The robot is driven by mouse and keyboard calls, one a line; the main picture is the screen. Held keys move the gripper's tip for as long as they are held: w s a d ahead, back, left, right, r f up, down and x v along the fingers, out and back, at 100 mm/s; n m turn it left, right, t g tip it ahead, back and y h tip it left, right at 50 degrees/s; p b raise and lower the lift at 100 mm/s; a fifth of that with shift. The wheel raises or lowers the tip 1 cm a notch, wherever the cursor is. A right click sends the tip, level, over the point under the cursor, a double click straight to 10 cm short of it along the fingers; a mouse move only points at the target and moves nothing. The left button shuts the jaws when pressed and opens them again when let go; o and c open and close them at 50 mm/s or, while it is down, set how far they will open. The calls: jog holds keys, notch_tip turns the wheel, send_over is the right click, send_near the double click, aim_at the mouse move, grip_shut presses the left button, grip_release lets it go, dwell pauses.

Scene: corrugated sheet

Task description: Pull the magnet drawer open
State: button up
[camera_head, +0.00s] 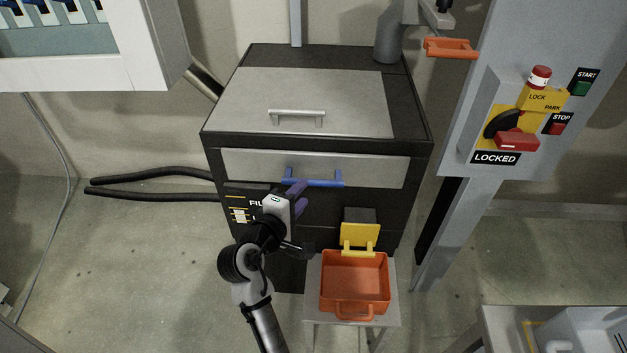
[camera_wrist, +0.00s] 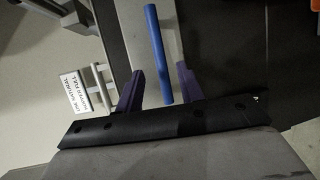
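The drawer has a grey metal front (camera_head: 375,170) with a blue bar handle (camera_head: 328,184), set in the upper front of a black cabinet. It looks flush with the cabinet. My gripper (camera_head: 298,190) is at the left part of the handle, its purple fingers pointing at it. In the wrist view, the blue handle (camera_wrist: 158,50) runs between the two spread fingers of my gripper (camera_wrist: 160,80), with a gap on each side. The fingers are open, and no contact with the handle shows.
A grey lid with a metal handle (camera_head: 296,118) tops the cabinet (camera_head: 420,135). Below the drawer are a yellow flap (camera_head: 360,238) and an orange bin (camera_head: 345,313) on a small stand. A grey post with a LOCKED switch (camera_head: 515,140) stands right.

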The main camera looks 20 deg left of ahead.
aim_at(311, 184)
jog(key=x, duration=0.6)
jog(key=shift+w+d+p, duration=0.1)
jog(key=shift+w+p, duration=0.25)
jog(key=shift+p, duration=0.05)
grip_shut()
